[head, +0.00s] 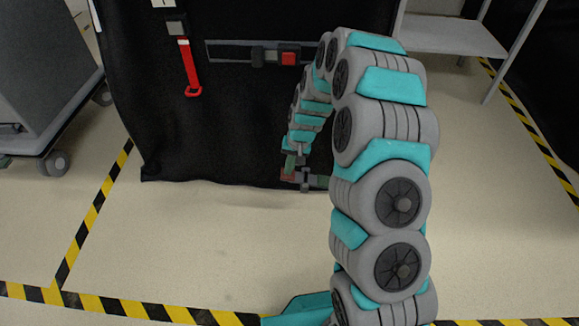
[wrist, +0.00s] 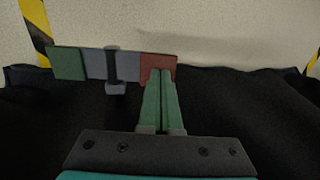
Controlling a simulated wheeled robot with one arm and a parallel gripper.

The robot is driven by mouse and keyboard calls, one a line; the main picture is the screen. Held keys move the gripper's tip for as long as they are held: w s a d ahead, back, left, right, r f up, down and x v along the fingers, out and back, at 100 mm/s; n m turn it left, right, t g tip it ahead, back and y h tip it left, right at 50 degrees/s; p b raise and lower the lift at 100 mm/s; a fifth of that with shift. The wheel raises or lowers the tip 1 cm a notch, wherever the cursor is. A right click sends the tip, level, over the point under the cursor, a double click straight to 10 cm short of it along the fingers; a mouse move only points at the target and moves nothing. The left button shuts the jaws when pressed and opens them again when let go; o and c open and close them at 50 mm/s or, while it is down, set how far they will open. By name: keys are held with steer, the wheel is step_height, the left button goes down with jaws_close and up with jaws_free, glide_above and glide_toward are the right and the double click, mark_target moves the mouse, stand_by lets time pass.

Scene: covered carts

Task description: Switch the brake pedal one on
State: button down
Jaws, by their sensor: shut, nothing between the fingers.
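The brake pedal is a flat bar with a green end, a grey middle and a red end (wrist: 158,62); it shows low on the black covered cart. In the wrist view, its green end (wrist: 67,62) is at the left and a dark grey bracket (wrist: 114,66) crosses its middle. In the head view, the pedal (head: 320,181) is small, near the cover's bottom edge, with its red end at the left. My gripper (wrist: 161,74) is shut and empty, its green fingertips overlapping the red end. I cannot tell whether they touch it.
The black cover (head: 240,120) carries a grey strip with a red block (head: 290,58) and a hanging red strap (head: 189,68). A grey wheeled cart (head: 45,70) stands left, a grey table (head: 450,36) right. Yellow-black tape (head: 100,302) marks the open floor.

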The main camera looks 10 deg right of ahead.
mark_target(282, 172)
steer(key=shift+w+a+f+h+p, duration=0.15)
steer(key=shift+a+h+p, duration=0.1)
steer(key=shift+h+p, duration=0.45)
steer(key=shift+a+f+h+p, duration=0.35)
steer(key=shift+f+h+p, duration=0.2)
steer(key=shift+h, duration=0.15)
steer(key=shift+w+a+f+g+h, duration=0.1)
steer(key=shift+a+f+g+h, duration=0.15)
steer(key=shift+f+g+h, duration=0.25)
steer(key=shift+f, duration=0.15)
steer(key=shift+a+f, duration=0.15)
steer(key=shift+f, duration=0.15)
step_height(282, 172, up, 8)
steer(key=a, duration=0.1)
